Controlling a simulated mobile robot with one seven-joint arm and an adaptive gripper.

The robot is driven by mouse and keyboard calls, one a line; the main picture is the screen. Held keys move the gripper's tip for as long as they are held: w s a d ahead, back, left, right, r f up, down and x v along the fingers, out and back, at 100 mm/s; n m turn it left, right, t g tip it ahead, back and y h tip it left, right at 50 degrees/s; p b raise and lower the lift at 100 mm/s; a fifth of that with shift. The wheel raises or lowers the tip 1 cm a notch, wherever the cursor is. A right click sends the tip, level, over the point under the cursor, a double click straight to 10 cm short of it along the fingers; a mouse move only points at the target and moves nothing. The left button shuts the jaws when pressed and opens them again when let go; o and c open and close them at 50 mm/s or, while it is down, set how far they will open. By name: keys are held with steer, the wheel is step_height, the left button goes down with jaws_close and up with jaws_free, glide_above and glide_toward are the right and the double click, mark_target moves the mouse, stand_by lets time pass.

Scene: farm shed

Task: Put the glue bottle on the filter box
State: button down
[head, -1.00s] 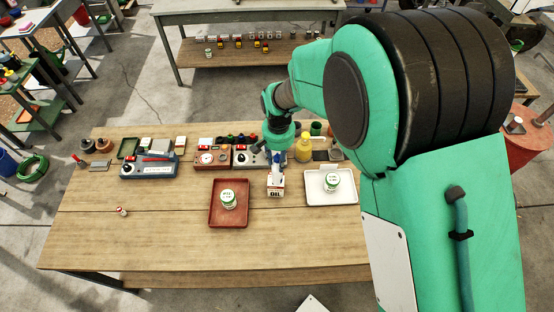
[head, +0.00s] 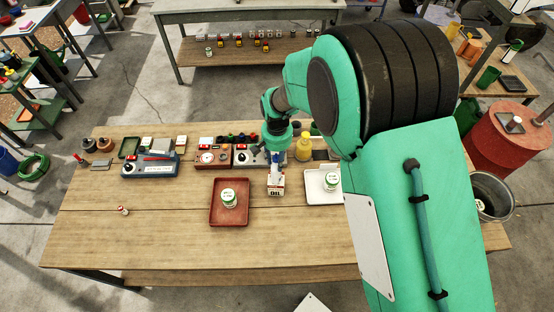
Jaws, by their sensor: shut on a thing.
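The filter box (head: 276,189) is a small white box with dark "OIL" lettering, upright on the wooden table between the red tray and the white tray. My gripper (head: 276,168) points down just above the box. It is shut on a small white-and-blue thing (head: 276,175), which looks like the glue bottle. The thing is right over the box top. I cannot tell whether it touches the box. My wrist and fingers hide part of it.
A red tray (head: 214,218) with a green-lidded jar (head: 229,198) is left of the box. A white tray (head: 314,199) with another jar (head: 331,181) is right. Instruments and a yellow bottle (head: 303,148) stand behind. A small red-and-white item (head: 123,210) lies left. The table's front is clear.

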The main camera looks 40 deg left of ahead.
steer(key=shift+f, duration=0.25)
steer(key=c, duration=1.2)
jaws_free()
step_height(320, 180, up, 12)
steer(key=shift+r+b, duration=0.1)
steer(key=shift+b, duration=0.8)
